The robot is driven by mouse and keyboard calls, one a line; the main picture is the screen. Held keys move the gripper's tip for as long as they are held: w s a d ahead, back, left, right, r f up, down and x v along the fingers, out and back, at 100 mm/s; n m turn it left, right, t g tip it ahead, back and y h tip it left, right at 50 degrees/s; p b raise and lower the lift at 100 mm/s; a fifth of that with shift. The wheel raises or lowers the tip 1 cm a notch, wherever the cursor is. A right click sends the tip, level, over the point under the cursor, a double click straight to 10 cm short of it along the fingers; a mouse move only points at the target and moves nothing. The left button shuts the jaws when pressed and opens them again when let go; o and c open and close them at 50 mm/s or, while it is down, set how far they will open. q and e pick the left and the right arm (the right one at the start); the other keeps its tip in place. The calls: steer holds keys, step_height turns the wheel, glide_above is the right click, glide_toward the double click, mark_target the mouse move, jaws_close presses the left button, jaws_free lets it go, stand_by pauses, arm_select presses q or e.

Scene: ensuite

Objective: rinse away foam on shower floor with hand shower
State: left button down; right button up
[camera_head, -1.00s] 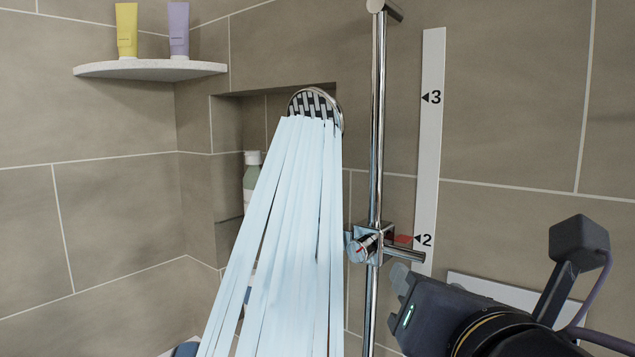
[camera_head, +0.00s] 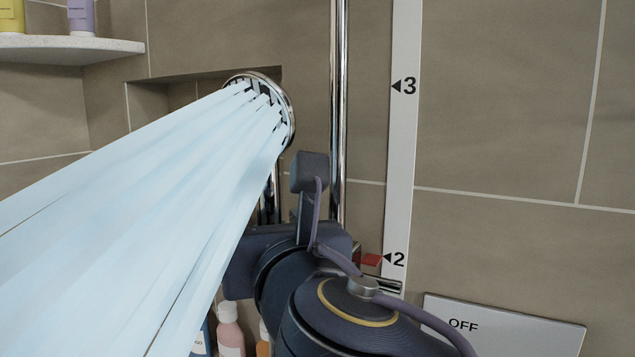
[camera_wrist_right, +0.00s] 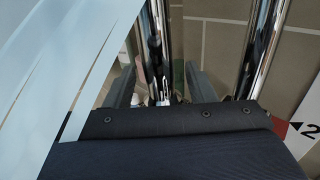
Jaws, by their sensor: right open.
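The hand shower (camera_head: 285,112) is running, its chrome head facing lower left. Broad pale-blue water streams (camera_head: 130,220) pour from it across the left of the head view. Its handle (camera_head: 270,195) drops behind my right gripper (camera_head: 265,225). In the right wrist view, the open fingers of my right gripper (camera_wrist_right: 163,88) stand on either side of the chrome handle (camera_wrist_right: 157,55); I cannot tell whether they touch it. The holder on the rail is mostly hidden behind my right arm. The shower floor, any foam and my left gripper are out of view.
A chrome rail (camera_head: 338,110) stands beside a white scale strip (camera_head: 403,150), with a red marker (camera_head: 372,259) at 2. An OFF panel (camera_head: 500,325) is lower right. A corner shelf (camera_head: 65,50) holds two tubes. Bottles (camera_head: 229,330) stand below the streams.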

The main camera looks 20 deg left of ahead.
mark_target(268, 165)
steer(key=shift+w+a, duration=0.2)
steer(key=shift+d, duration=0.1)
steer(key=shift+c, duration=0.8)
jaws_close()
steer(key=shift+r, duration=0.1)
steer(key=shift+r+p, duration=0.5)
steer(key=shift+p, duration=0.05)
step_height(268, 165, up, 7)
steer(key=p, duration=0.7)
steer(key=shift+r, duration=0.1)
steer(key=shift+s+d+f+b, duration=0.65)
steer(key=shift+s, duration=0.25)
steer(key=v, duration=1.6)
